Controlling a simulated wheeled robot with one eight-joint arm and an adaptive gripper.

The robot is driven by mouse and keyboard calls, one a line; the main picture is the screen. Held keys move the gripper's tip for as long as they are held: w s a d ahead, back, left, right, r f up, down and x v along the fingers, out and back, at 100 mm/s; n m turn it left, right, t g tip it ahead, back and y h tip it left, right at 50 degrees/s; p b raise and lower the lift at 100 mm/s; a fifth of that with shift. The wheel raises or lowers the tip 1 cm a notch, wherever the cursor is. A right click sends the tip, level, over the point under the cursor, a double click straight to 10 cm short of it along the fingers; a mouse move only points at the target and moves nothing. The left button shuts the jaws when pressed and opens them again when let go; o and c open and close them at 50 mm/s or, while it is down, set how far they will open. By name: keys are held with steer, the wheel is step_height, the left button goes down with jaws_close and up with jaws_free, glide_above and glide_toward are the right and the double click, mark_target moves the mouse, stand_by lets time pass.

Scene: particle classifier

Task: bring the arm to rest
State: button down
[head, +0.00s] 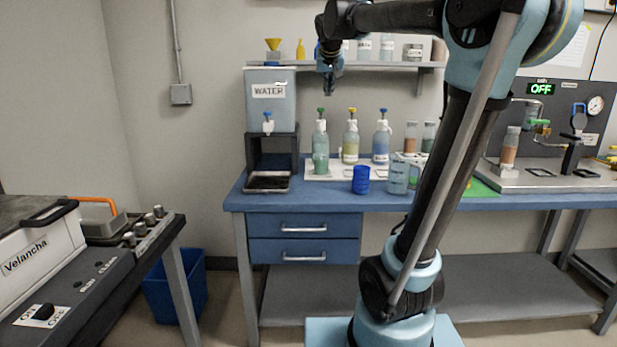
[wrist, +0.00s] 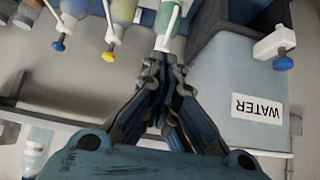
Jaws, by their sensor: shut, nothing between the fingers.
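My arm reaches up from its base and bends over at the top of the head view. My gripper (head: 329,88) hangs fingers down in the air, in front of the wall shelf and above the pump bottles. In the wrist view my gripper (wrist: 166,62) has its fingertips together with nothing seen between them. The green-topped bottle (head: 320,140) lies beyond the fingertips, and the water tank (head: 271,100) is beside them. The gripper appears apart from both.
The blue bench (head: 310,198) bears a white tray with bottles, a blue cup (head: 361,180), a clear jug (head: 398,178) and a black drip tray (head: 268,182). A wall shelf (head: 350,65) holds several containers. The Velancha machine (head: 40,245) stands at left, a blue bin (head: 175,287) beside it.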

steer(key=s+d+f+g, duration=0.2)
steer(key=s+d+f, duration=0.2)
steer(key=s+f, duration=0.9)
steer(key=s+d+f+g, duration=0.2)
steer(key=s+d+f, duration=0.1)
steer(key=s+f, duration=0.9)
steer(key=s+d+f+g, duration=0.2)
steer(key=s+d+f, duration=0.2)
steer(key=s+f, duration=0.9)
step_height(320, 180, down, 3)
steer(key=shift+s+d+f+n+g, duration=0.1)
steer(key=shift+s+d+n+g, duration=0.2)
steer(key=shift+s+d, duration=0.05)
steer(key=shift+w+f, duration=0.2)
steer(key=shift+w, duration=0.3)
